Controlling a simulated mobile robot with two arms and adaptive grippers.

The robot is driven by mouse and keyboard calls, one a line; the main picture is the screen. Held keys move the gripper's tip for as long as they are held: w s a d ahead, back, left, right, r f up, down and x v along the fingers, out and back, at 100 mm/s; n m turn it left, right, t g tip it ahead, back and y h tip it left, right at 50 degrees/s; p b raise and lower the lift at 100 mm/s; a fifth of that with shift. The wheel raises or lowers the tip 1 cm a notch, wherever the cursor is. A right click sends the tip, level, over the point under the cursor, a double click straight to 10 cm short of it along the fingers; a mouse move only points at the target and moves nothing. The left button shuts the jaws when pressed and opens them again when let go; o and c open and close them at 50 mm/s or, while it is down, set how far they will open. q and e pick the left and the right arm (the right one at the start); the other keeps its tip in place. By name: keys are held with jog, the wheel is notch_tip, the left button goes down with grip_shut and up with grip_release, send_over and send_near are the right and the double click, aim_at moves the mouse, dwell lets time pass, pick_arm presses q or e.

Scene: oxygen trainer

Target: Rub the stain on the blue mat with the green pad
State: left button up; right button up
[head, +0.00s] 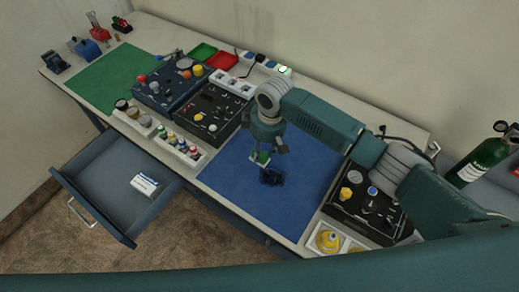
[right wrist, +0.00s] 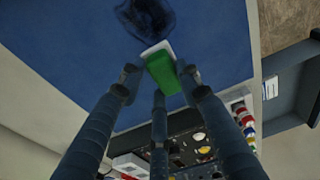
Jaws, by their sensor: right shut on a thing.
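The blue mat (head: 232,181) lies flat on the bench. A dark, near-black stain (head: 271,177) is on the mat, and it also shows at the top of the right wrist view (right wrist: 146,14). My right gripper (head: 264,152) is above the mat, just behind the stain, with its fingers pointing down. It is shut on the green pad (right wrist: 161,72), which has a white edge towards the stain. The pad shows as a small green patch in the head view (head: 262,158). I cannot tell whether the pad touches the mat. My left gripper is not in view.
Dark control panels (head: 205,112) and a tray of small bottles (head: 178,146) stand left of the mat. Another panel (head: 366,204) stands right, beside yellow parts (head: 327,240). An open drawer (head: 100,184) sticks out at front left. A green cylinder (head: 484,160) is far right.

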jog(key=shift+w+a+r, duration=0.15)
jog(key=shift+r, duration=0.65)
jog(key=shift+s+r, duration=0.2)
jog(key=shift+r, duration=0.1)
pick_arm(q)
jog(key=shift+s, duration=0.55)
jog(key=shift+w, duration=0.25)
pick_arm(e)
jog(key=shift+w, duration=0.15)
